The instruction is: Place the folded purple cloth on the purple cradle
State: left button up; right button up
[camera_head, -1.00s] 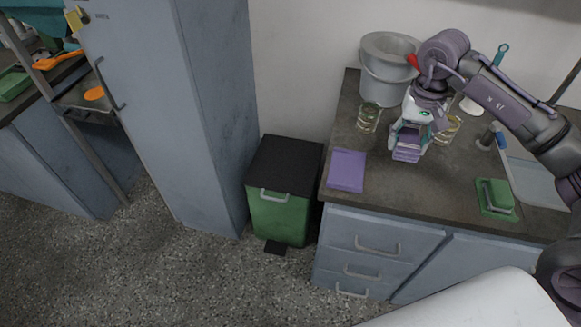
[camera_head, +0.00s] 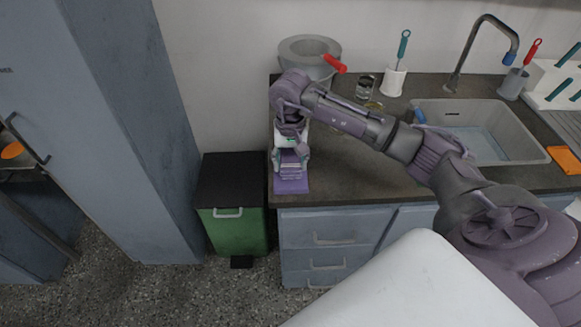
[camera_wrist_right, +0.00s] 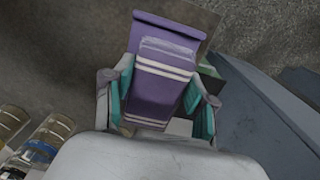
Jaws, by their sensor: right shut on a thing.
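My right gripper (camera_head: 290,160) is shut on the folded purple cloth (camera_head: 290,169), which has pale stripes. The wrist view shows the cloth (camera_wrist_right: 160,88) between the two teal finger pads. The flat purple cradle (camera_head: 292,187) lies at the counter's left end, near its front edge. The gripper and cloth are over the cradle and hide part of it. In the wrist view the cradle's far part (camera_wrist_right: 168,24) shows beyond the cloth. I cannot tell whether the cloth touches the cradle. My left gripper is not in view.
A grey bucket (camera_head: 309,52) stands behind the gripper on the counter (camera_head: 350,180). Glass beakers (camera_head: 365,86) and a white brush holder (camera_head: 394,80) stand to the right, near the sink (camera_head: 480,130). A green bin (camera_head: 236,230) is on the floor beside the counter's left end.

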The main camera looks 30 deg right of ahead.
notch_tip(320, 180, down, 3)
jog(key=shift+s+r+p, duration=0.1)
jog(key=shift+r+p, duration=0.1)
jog(key=shift+p, duration=0.1)
jog(key=shift+f, duration=0.3)
jog(key=o, duration=0.7)
jog(key=shift+f, duration=0.15)
jog(key=shift+c, duration=0.2)
jog(key=o, duration=0.4)
jog(key=shift+o, duration=0.2)
